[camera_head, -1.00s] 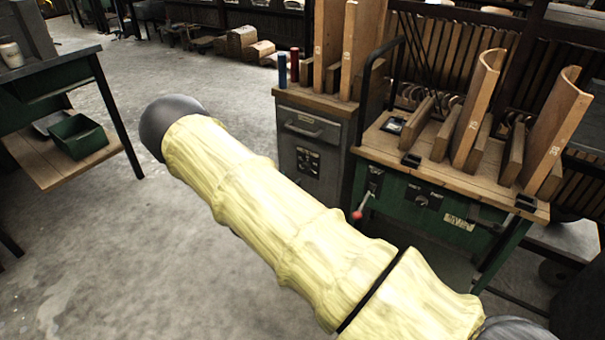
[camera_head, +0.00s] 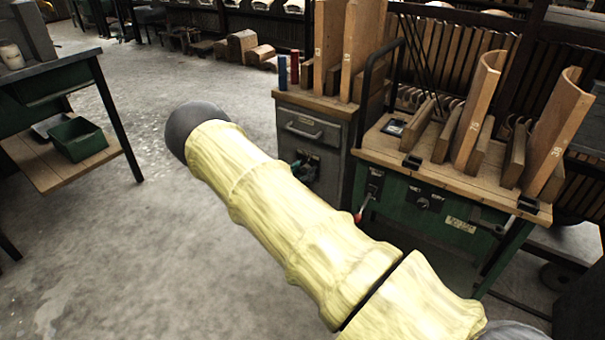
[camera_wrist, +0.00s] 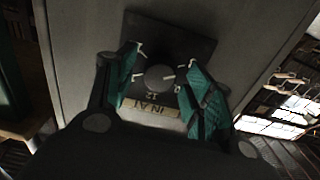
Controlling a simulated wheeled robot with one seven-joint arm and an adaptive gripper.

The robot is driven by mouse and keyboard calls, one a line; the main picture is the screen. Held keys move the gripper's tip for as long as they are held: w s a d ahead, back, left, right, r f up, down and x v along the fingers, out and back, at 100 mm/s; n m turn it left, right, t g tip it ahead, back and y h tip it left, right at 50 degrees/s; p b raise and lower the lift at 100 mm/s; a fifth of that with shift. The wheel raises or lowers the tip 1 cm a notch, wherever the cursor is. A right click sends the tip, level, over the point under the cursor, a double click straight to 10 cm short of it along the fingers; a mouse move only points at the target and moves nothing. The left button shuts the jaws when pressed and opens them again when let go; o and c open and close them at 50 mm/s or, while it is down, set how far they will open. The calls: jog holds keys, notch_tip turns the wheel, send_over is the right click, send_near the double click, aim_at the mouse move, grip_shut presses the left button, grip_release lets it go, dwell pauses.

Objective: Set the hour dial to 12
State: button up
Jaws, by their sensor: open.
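The hour dial is a round dark knob (camera_wrist: 158,77) on a black plate (camera_wrist: 190,42) on the grey cabinet front, seen in the wrist view. White marks ring it, a "12" shows just below it, and a tan label (camera_wrist: 150,108) reads "IN A1". A pale pointer line on the knob faces right, away from the 12. My gripper (camera_wrist: 160,82) is open, its two teal-padded fingers on either side of the knob; contact cannot be told.
A green-fronted bench (camera_head: 440,205) with upright wooden boards stands right of the cabinet, with a red-tipped lever (camera_head: 360,214) on its near side. A table (camera_head: 75,165) stands at the left; open floor lies between.

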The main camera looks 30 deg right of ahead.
jog(key=c, duration=1)
jog(key=shift+c, duration=0.2)
